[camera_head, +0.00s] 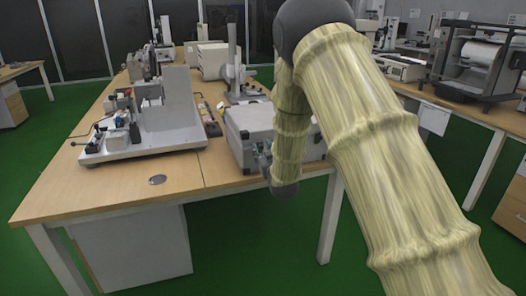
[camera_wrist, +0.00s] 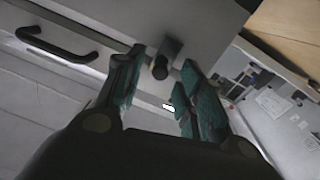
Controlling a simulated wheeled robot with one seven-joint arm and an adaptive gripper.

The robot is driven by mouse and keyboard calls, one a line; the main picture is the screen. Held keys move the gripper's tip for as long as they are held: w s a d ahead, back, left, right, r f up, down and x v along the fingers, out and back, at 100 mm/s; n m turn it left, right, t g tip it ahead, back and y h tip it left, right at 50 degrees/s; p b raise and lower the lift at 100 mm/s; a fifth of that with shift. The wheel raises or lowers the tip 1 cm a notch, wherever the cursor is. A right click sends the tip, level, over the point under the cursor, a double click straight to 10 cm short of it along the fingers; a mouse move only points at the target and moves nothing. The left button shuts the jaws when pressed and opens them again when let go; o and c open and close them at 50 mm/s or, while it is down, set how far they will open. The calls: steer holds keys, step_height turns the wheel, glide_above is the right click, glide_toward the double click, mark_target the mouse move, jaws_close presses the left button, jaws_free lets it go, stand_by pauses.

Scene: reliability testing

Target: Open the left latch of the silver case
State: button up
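The silver case (camera_head: 248,118) sits closed on the table beside my arm, which hides its right part. In the wrist view, the case's face (camera_wrist: 110,15) fills the upper left, with a dark latch (camera_wrist: 166,57) and a black handle (camera_wrist: 58,46) to its left. My gripper (camera_wrist: 158,72) is open, its two teal-padded fingers on either side of the latch's lower end. I cannot tell whether the fingers touch it. In the head view, my gripper (camera_head: 263,160) is small and partly hidden at the case's front.
A white test fixture (camera_head: 165,140) with small parts stands left of the case; it also shows in the wrist view (camera_wrist: 285,120). A stand-like instrument (camera_head: 233,80) is behind the case. The wooden table's (camera_head: 100,195) front left is clear.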

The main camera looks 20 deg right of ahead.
steer(key=shift+w, duration=0.1)
steer(key=shift+c, duration=0.5)
jaws_close()
